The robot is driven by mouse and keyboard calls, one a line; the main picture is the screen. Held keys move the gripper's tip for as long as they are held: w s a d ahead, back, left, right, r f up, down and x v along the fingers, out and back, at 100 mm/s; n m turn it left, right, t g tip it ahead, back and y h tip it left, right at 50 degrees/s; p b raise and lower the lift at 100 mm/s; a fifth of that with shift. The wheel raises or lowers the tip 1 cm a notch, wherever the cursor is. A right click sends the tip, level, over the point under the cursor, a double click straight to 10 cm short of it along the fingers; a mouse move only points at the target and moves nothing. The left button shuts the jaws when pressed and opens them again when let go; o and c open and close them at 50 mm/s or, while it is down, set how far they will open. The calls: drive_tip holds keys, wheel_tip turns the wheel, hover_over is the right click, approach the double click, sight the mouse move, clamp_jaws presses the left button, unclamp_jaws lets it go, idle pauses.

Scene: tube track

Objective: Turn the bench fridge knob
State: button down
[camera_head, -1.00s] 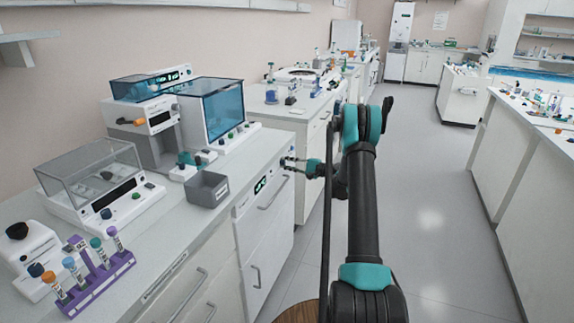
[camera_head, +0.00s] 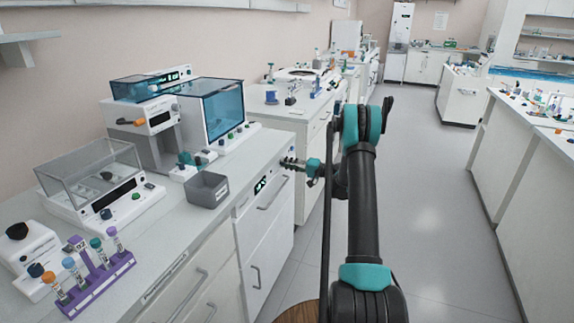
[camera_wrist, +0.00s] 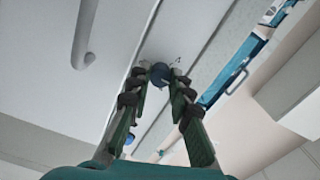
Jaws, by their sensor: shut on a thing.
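The bench fridge (camera_head: 262,228) is the white unit under the bench top, with a small dark display and a bar handle on its front. Its knob (camera_wrist: 159,74) is a small dark blue round knob on the front panel in the wrist view. My gripper (camera_wrist: 157,84) has its fingertips around the knob, one on each side, and is shut on it. In the head view my gripper (camera_head: 292,164) reaches left to the upper right of the fridge front, where the fingers hide the knob.
A grey open box (camera_head: 208,190) stands at the bench edge above the fridge. A purple tube rack (camera_head: 98,284) stands at the front left. The fridge's bar handle (camera_head: 271,199) juts out below the display. The aisle floor (camera_head: 432,220) to the right is clear.

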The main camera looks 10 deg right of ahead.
idle(0.3)
drive_tip(key=c, duration=1.4)
unclamp_jaws()
drive_tip(key=shift+o, duration=0.2)
drive_tip(key=v, duration=1.2)
